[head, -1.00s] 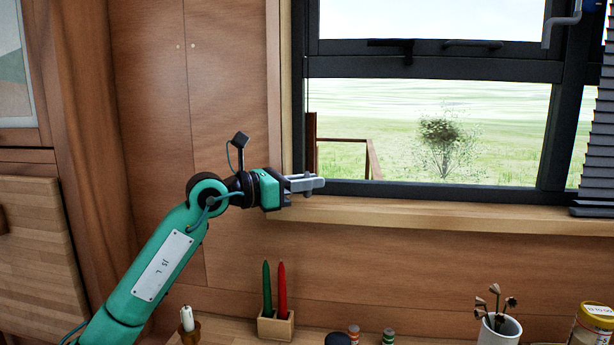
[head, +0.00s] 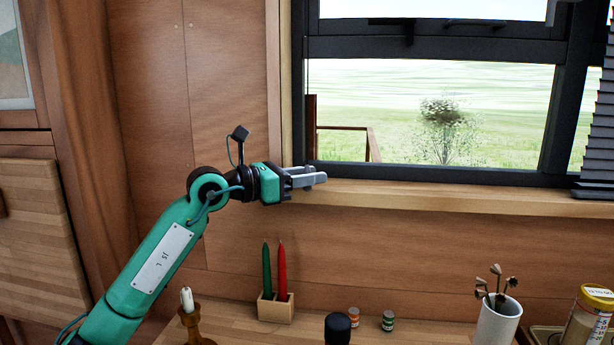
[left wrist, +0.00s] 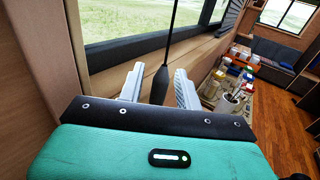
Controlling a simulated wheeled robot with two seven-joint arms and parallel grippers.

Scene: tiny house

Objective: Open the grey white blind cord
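My left gripper (head: 318,175) is at the lower left corner of the window, just above the sill. In the left wrist view its two pale fingers (left wrist: 158,72) are apart, so it is open. A thin dark cord (left wrist: 169,38) with a thicker, tapered end hangs between the fingers in that view. I cannot tell whether it touches either finger. The cord does not show clearly in the head view. A dark slatted blind (head: 597,140) shows at the right edge of the head view. My right gripper is not in view.
The wooden sill (head: 430,195) runs under the black window frame (head: 430,178). On the counter below stand a candle holder (head: 192,325), a block with green and red candles (head: 275,308), small jars and a white cup (head: 497,322) with dried stems. The wall left of the window is bare.

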